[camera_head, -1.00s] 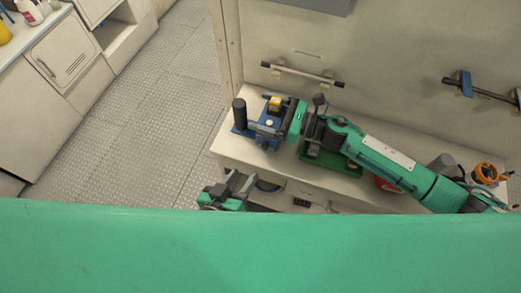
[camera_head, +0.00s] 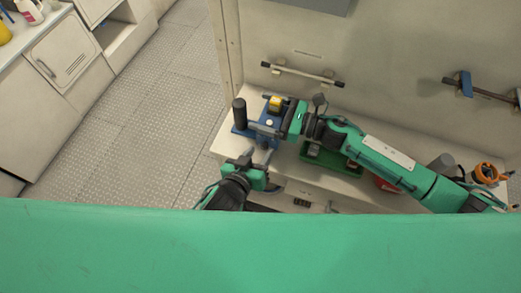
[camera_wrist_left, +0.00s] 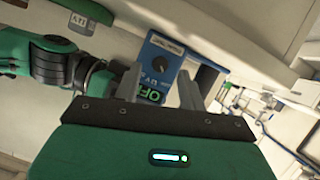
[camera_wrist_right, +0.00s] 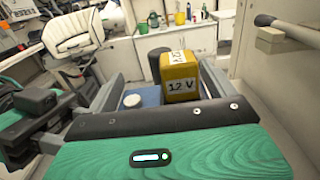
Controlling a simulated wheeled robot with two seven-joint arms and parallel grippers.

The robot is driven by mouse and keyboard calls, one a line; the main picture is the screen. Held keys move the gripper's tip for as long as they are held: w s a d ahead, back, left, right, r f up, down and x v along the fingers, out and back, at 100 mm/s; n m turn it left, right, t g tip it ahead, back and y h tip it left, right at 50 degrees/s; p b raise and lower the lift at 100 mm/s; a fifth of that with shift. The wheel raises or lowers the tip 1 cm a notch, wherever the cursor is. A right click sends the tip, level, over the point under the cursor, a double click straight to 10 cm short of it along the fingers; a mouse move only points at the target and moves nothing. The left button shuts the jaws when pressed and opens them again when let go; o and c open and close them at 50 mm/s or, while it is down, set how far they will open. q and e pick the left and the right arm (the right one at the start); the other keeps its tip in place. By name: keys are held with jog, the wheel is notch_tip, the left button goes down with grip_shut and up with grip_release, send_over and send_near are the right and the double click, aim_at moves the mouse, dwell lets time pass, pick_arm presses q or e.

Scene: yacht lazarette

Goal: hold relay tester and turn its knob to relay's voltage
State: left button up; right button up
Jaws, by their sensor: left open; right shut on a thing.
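The blue relay tester (camera_head: 243,127) sits at the left end of the white bench. The yellow relay (camera_head: 275,103) stands on it; its "12 V" label reads in the right wrist view (camera_wrist_right: 180,86). My right gripper (camera_head: 270,128) is shut on the tester, its fingers at either side of the blue body. My left gripper (camera_head: 259,157) is open in front of the tester. Green "OFF" lettering shows below, partly hidden; the knob's pointing direction is unclear.
A dark upright cylinder (camera_head: 239,109) stands at the tester's left. A green tray-like thing (camera_head: 345,165) lies under my right arm. A grey cylinder (camera_head: 442,163) and an orange coil (camera_head: 486,173) are at the bench's right. Open floor (camera_head: 150,130) lies left.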

pick_arm(q)
jog(key=shift+x, duration=0.85)
grip_shut()
